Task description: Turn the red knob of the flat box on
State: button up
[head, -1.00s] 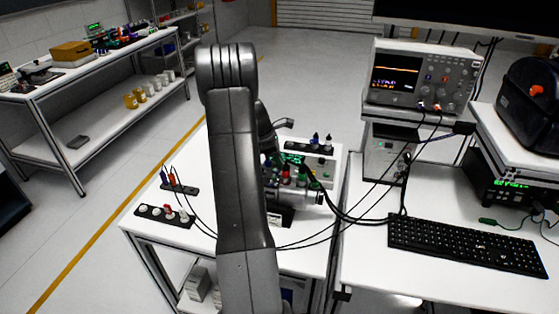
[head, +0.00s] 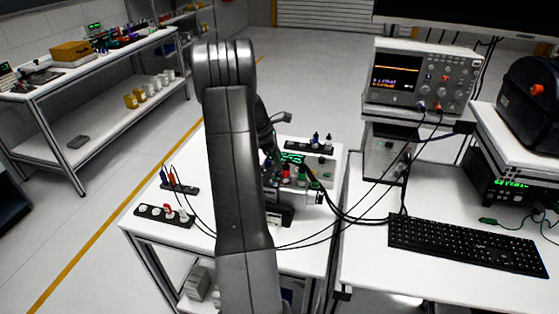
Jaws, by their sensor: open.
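A low grey box (head: 325,172) stands on the white table, partly hidden behind my arm. It has a lit green display (head: 293,158) and coloured red and green parts on its near side. A small red part (head: 286,172) shows there; its turned position is too small to tell. My gripper (head: 277,158) is dark and open, mostly hidden by my own arm. It is at the box near the display; I cannot tell whether it touches anything.
A black strip (head: 150,212) with white round parts and a red one lies at the table's left front. Another strip (head: 180,188) has leads. Black cables cross to the oscilloscope (head: 420,78). A keyboard (head: 468,245) lies on the right table.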

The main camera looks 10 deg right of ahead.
jog(key=v, duration=1.2)
jog(key=shift+b, duration=0.45)
jog(key=shift+s+d+f, duration=0.1)
jog(key=shift+d, duration=0.05)
jog(key=p+x, duration=0.1)
jog(key=x, duration=1.2)
jog(key=shift+f, duration=0.3)
